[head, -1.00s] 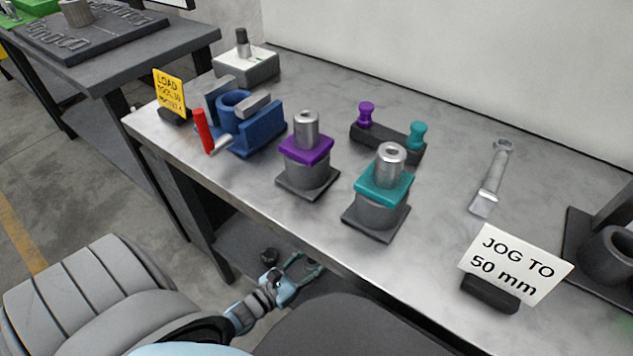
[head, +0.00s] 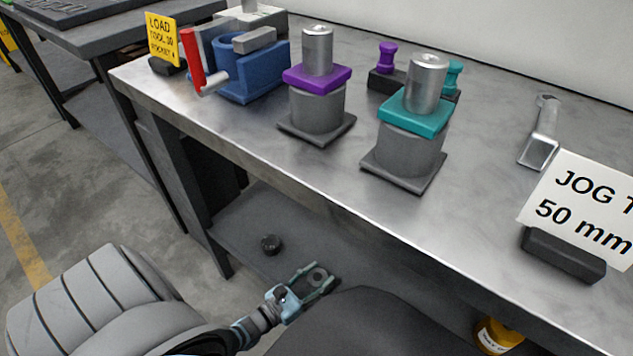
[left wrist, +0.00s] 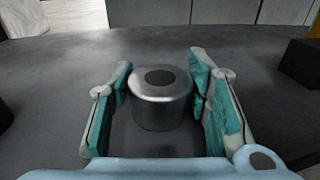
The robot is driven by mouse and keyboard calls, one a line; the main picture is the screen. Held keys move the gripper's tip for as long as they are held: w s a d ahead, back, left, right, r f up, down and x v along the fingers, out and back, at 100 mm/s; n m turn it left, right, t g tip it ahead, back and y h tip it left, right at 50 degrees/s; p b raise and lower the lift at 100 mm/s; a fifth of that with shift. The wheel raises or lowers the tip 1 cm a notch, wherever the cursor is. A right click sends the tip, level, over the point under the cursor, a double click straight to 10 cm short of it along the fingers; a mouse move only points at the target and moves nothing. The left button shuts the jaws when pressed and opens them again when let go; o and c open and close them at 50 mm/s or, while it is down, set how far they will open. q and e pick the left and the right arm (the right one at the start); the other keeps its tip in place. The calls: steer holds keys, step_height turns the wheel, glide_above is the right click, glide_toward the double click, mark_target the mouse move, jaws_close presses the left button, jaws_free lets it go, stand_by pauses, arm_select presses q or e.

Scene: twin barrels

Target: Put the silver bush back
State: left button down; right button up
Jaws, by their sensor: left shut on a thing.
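My left gripper (head: 318,277) is low beside the bench, over the dark lower shelf (head: 275,215). It is shut on the silver bush (left wrist: 160,97), a short metal cylinder with a dark round hole in its top. The bush is upright between the teal finger pads in the left wrist view; its lower end is partly hard to see. On the bench stand two grey barrels, one with a purple collar (head: 318,78) and one with a teal collar (head: 414,112). Each carries a silver cylinder on top. My right gripper is not in view.
A blue vise (head: 255,75) with a red handle stands left of the barrels. A black rack with purple and teal plugs (head: 387,60) is behind them. A black knob (head: 270,244) lies on the shelf.

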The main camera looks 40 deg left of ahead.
arm_select(q)
steer(key=c, duration=0.9)
jaws_free()
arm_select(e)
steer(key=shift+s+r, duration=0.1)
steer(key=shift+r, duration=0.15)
arm_select(q)
steer(key=shift+o, duration=0.2)
